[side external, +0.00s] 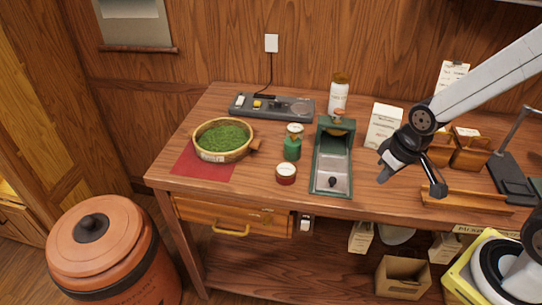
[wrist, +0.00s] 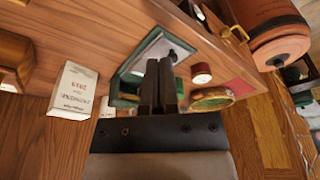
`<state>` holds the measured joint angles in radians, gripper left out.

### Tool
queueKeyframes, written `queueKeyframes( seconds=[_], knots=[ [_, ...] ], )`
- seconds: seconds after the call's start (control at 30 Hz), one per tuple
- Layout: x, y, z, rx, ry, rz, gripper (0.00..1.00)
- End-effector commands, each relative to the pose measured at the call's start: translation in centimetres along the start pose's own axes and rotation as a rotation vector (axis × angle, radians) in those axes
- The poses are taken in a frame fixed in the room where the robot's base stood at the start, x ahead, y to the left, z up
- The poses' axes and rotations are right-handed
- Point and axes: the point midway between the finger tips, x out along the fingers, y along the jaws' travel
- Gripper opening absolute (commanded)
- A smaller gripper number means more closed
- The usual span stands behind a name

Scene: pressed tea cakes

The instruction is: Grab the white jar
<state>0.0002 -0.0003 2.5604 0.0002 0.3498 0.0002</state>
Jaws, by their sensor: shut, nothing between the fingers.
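The white jar (side external: 338,97) stands upright near the back of the table, with a brown lid and a printed label. It is behind the dark green stand with the pale tray (side external: 331,180). My gripper (side external: 384,164) is above the table, to the right of the tray and in front of the white box, well apart from the jar. In the wrist view my fingers (wrist: 160,72) are together with nothing between them. I cannot clearly make out the jar in that view.
A white box (side external: 383,126) stands right of the jar. A green jar (side external: 292,148), a small red-and-white tin (side external: 286,174) and a basket of green leaves (side external: 224,141) stand left. A grey device (side external: 272,106) lies behind them. Wooden holders (side external: 470,155) stand right.

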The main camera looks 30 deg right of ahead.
Motion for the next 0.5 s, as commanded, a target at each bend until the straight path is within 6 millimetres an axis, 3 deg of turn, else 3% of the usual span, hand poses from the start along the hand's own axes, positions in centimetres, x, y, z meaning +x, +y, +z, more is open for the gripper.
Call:
queueKeyframes(
  seconds=[0.13, 0.17, 0.43, 0.47, 0.5],
  knots=[
    [0.00, 0.00, -0.01, -0.001, 0.000, 0.000, 0.00],
    [0.01, 0.00, -0.01, -0.001, 0.000, 0.000, 0.06],
    [0.00, -0.01, -0.01, -0.001, 0.000, 0.000, 0.92],
    [0.00, -0.01, -0.01, -0.001, 0.000, 0.000, 1.00],
    [0.00, 0.00, -0.01, -0.001, 0.000, 0.000, 1.00]
  ],
)
